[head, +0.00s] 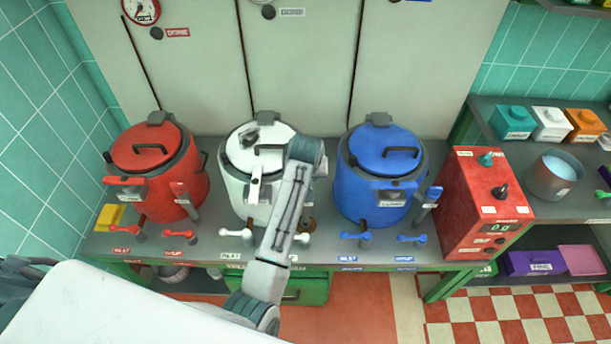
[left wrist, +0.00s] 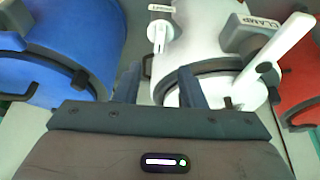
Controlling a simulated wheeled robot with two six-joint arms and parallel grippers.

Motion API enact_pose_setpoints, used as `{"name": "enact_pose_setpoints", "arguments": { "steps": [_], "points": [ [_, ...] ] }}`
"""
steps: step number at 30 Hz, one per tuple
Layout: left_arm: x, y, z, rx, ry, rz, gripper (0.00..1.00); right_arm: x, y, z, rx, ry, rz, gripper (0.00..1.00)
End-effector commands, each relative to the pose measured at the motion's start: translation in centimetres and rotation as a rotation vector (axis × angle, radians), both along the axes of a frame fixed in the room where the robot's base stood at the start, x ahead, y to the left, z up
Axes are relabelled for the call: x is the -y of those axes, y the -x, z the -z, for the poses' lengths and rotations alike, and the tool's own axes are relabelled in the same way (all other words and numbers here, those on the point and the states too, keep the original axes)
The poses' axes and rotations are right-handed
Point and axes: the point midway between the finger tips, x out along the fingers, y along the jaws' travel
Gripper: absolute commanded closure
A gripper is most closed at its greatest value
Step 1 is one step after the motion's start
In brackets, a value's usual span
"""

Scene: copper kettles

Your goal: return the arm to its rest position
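My left arm rises from the bottom of the head view and ends over the right side of the white kettle (head: 238,185). Its gripper is hidden there behind the arm. In the left wrist view the left gripper (left wrist: 160,84) has its two dark fingers apart with nothing between them. The white kettle (left wrist: 205,45) is beyond the fingers, with its clamp lever (left wrist: 272,62) to the right of them. I cannot tell whether a finger touches the kettle. My right gripper is in neither view.
The blue kettle (head: 368,195) stands close to the arm's right, the red kettle (head: 180,192) further left. Taps line the counter's front edge, including a blue one (head: 355,237). A red control box (head: 480,200) stands at the right. The checkered floor (head: 520,320) is clear.

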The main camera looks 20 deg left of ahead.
Motion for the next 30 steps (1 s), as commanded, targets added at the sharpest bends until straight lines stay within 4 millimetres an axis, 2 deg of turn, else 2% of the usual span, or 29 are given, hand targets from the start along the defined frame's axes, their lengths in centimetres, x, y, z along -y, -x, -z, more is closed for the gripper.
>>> {"name": "enact_pose_setpoints", "arguments": {
  "steps": [10,14,17,22,27,30],
  "points": [
    [-0.1,0.1,0.1,0.000,0.000,0.000,0.64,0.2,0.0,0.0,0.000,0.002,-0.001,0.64],
    [-1.1,1.8,1.0,-0.007,-0.005,0.003,0.64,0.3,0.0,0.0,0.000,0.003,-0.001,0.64],
    [-2.8,5.2,2.2,-0.017,-0.014,0.014,0.64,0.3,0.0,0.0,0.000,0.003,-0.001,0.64],
    [-6.2,13.6,3.8,-0.036,-0.040,0.065,0.64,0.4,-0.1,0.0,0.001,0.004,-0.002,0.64],
    [-8.3,21.7,3.4,-0.055,-0.065,0.145,0.64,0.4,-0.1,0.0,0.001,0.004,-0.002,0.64],
    [-8.9,25.1,2.6,-0.062,-0.074,0.188,0.64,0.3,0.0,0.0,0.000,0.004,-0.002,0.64]
  ]
}}
